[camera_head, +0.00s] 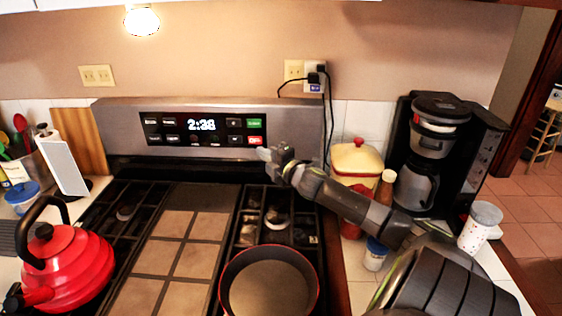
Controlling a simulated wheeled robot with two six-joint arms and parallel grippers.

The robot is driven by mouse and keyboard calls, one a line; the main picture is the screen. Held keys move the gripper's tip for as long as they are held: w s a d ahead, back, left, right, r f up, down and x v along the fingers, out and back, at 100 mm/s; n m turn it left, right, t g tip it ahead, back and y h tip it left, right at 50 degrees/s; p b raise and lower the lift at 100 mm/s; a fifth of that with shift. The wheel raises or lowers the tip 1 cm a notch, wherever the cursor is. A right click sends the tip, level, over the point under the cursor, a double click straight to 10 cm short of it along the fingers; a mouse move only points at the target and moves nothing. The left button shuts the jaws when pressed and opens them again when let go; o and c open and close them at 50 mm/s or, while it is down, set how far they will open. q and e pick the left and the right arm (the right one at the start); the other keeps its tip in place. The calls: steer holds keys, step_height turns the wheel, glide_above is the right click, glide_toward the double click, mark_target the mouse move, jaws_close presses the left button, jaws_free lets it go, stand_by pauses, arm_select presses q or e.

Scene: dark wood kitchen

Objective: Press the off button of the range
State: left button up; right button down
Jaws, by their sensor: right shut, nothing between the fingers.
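The range (107,117) has a silver back panel with a black control display reading 2:38 (201,125). At the display's right end, a green button (254,123) sits above a red button (254,140). The red one looks like the off button, but its lettering is too small to read. My right gripper (264,154) is shut and empty. Its tip is just below and slightly right of the red button in the picture; I cannot tell whether it touches the panel. My left gripper is not in view.
A red kettle (72,268) stands on the left burners. A red-rimmed pan (268,288) sits on the front right burner, below my right arm. A yellow canister (356,160), several small jars and a black coffee maker (431,150) crowd the counter at right.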

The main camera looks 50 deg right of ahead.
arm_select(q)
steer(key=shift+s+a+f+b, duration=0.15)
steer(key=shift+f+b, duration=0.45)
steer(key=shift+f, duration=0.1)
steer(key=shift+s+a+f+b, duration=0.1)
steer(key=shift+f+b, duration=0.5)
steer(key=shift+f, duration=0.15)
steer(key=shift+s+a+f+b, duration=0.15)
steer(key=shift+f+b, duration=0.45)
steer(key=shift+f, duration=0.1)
arm_select(e)
steer(key=s, duration=0.7)
steer(key=shift+s+a, duration=0.15)
steer(key=shift+a, duration=0.3)
steer(key=shift+f, duration=0.1)
